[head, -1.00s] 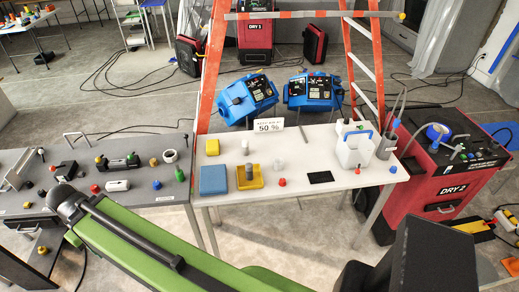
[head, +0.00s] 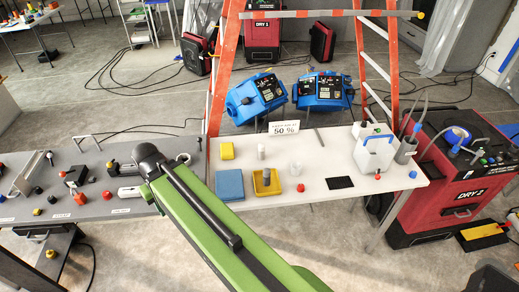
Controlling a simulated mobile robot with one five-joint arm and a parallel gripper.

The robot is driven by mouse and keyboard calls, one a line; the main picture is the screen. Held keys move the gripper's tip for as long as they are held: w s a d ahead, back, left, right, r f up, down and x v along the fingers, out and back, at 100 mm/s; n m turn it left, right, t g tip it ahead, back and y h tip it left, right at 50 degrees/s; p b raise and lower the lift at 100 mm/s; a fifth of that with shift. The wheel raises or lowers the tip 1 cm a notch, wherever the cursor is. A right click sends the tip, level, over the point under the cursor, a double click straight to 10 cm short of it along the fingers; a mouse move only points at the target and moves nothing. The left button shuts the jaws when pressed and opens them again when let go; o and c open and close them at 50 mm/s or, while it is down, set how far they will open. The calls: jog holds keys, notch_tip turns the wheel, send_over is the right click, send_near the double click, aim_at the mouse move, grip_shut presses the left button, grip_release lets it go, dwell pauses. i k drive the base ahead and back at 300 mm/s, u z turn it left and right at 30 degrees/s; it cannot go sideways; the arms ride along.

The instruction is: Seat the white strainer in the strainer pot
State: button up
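My green arm reaches up and left from the bottom of the head view, and its dark wrist is over the right end of the grey bench. My gripper is not clearly visible, so its fingers and anything in them cannot be told. Small white pieces, a cylinder (head: 261,152) and a cup-like piece (head: 295,168), stand on the white table (head: 320,205). A grey cylinder (head: 266,177) stands in a yellow tray (head: 276,190). I cannot tell which of these, if any, is the white strainer or the strainer pot.
A white container (head: 373,155) and a grey holder with tools (head: 405,151) stand at the table's right end. A blue block (head: 229,185) is left of the tray; a black pad (head: 340,183) lies right. An orange ladder (head: 217,75) stands behind.

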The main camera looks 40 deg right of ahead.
aim_at(321, 160)
jog(key=i, duration=0.9)
